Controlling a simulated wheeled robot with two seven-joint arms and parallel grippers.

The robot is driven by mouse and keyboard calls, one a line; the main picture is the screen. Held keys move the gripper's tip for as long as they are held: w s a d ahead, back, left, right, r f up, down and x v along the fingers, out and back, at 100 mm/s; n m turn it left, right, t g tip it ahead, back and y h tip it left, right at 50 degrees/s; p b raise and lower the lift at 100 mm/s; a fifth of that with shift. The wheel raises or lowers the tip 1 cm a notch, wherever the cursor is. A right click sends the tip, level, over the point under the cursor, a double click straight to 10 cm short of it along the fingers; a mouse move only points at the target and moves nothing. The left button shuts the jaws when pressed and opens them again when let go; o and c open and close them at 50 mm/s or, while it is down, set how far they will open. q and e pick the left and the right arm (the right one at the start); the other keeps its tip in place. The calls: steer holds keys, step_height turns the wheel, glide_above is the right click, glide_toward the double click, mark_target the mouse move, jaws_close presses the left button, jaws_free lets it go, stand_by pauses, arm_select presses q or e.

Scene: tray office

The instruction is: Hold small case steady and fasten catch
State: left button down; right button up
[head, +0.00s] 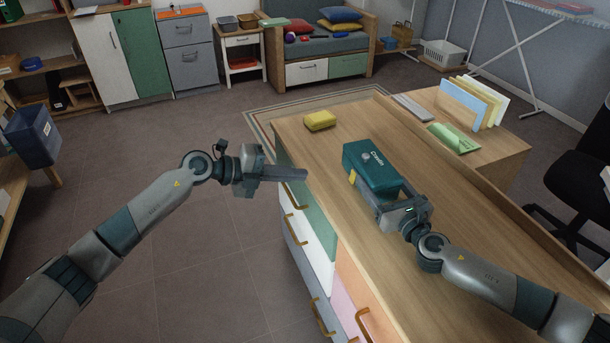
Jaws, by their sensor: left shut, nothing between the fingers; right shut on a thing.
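The small case (368,164) is a teal box with pale lettering and a small grey round part on its lid. It stands on the wooden desk top (470,255) with its lid down. A yellow piece shows at its near left side; I cannot tell whether this is the catch or whether it is fastened. My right gripper (385,195) is shut on the case at its near end and covers part of that end. My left gripper (303,174) is shut and empty, in the air left of the desk edge, apart from the case.
A yellow block-like thing (320,120) lies on the desk behind the case. A raised wooden ledge runs along the desk's right side. The near desk top is clear.

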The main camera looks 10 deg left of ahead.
stand_by(0.6)
arm_select(q)
steer(key=shift+s+a+f+m+t+h, duration=0.15)
steer(key=shift+f+m+h, duration=0.45)
steer(key=shift+m, duration=2.4)
steer(key=shift+a+f+m+t+h, duration=0.25)
steer(key=shift+f+m, duration=0.75)
steer(key=shift+m, duration=2)
steer(key=shift+s+a+f+m+t+h, duration=0.1)
steer(key=shift+a+f+m+t+h, duration=0.45)
steer(key=shift+m, duration=2.45)
steer(key=shift+d+f+g, duration=0.25)
steer(key=shift+d+g, duration=0.05)
steer(key=shift+g, duration=0.05)
steer(key=shift+d, duration=0.15)
glide_toward(350, 181)
steer(key=x, duration=0.5)
steer(key=shift+d+r, duration=0.15)
steer(key=shift+d, duration=0.05)
steer(key=shift+w+d, duration=0.3)
steer(key=shift+d, duration=0.2)
